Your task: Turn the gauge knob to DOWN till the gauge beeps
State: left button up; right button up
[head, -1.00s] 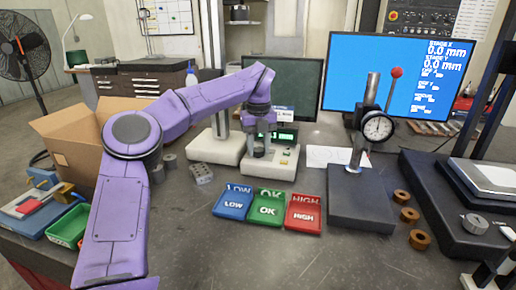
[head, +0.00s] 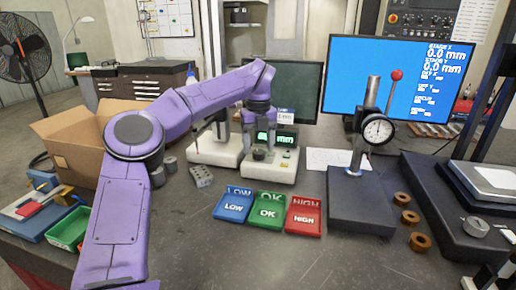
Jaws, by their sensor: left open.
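The gauge (head: 272,172) is a cream box with a lit green display (head: 285,138) on which "mm" can be read; the rest is partly hidden by my gripper. A dark round knob (head: 259,155) sits on top of its base. My left gripper (head: 257,139) points down just above the knob and is open. Its fingers are small and dark here, and I cannot tell whether they touch the knob. Markings such as DOWN are too small to read. My right gripper does not show.
Blue LOW (head: 233,206), green OK (head: 268,211) and red HIGH (head: 303,217) trays lie in front of the gauge. To the right stands a dial indicator (head: 378,130) over a dark plate (head: 360,205), with brown rings (head: 402,197) beside it. A cardboard box (head: 70,140) is at left.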

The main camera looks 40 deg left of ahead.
aim_at(258, 152)
pick_arm(q)
notch_tip(258, 152, up, 9)
jog(key=p, duration=0.2)
jog(key=shift+s, duration=0.15)
dwell(0.3)
